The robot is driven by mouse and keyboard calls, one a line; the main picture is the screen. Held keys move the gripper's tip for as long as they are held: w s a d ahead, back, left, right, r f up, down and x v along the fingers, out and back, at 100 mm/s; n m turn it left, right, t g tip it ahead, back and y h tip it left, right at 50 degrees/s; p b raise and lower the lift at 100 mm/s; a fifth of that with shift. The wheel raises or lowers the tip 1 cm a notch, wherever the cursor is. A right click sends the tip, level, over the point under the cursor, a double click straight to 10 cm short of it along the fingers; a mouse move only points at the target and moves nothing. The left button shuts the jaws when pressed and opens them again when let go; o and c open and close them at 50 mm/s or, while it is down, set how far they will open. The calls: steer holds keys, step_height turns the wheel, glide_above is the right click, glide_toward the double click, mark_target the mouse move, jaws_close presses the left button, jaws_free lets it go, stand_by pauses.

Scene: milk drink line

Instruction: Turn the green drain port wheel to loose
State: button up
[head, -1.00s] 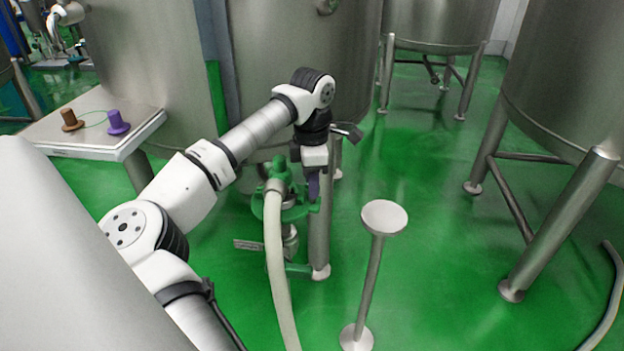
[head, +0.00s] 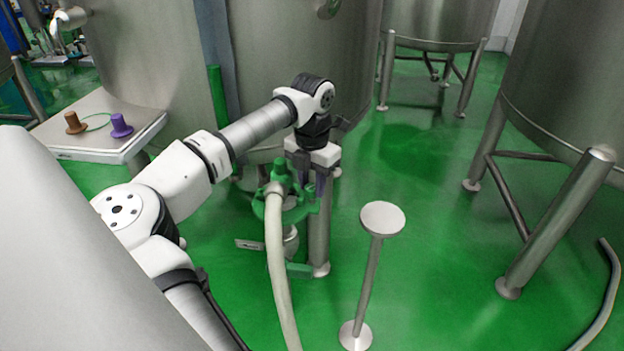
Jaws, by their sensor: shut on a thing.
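The green drain port wheel (head: 259,206) sits under the big steel tank, with a green fitting (head: 280,176) rising from its middle. A pale hose (head: 277,262) runs from the fitting down toward the front and covers part of the wheel. My gripper (head: 318,192) points down at the right side of the wheel. Its jaws are shut on the wheel's rim there, though the contact is small and partly hidden in this view.
A steel tank leg (head: 319,235) stands right behind my gripper. A small label plate (head: 249,244) is left below the wheel. A round-topped steel stand (head: 382,218) is at front right. A side table (head: 90,138) holds brown (head: 75,123) and purple (head: 121,125) plugs. Green floor is open to the right.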

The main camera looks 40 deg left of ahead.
mark_target(312, 186)
steer(key=n, duration=0.7)
steer(key=shift+p, duration=0.35)
steer(key=n, duration=0.4)
steer(key=shift+n, duration=1.8)
steer(key=o, duration=1)
steer(key=shift+r, duration=0.15)
step_height(312, 186, up, 14)
steer(key=p, duration=0.9)
steer(key=shift+f, duration=0.2)
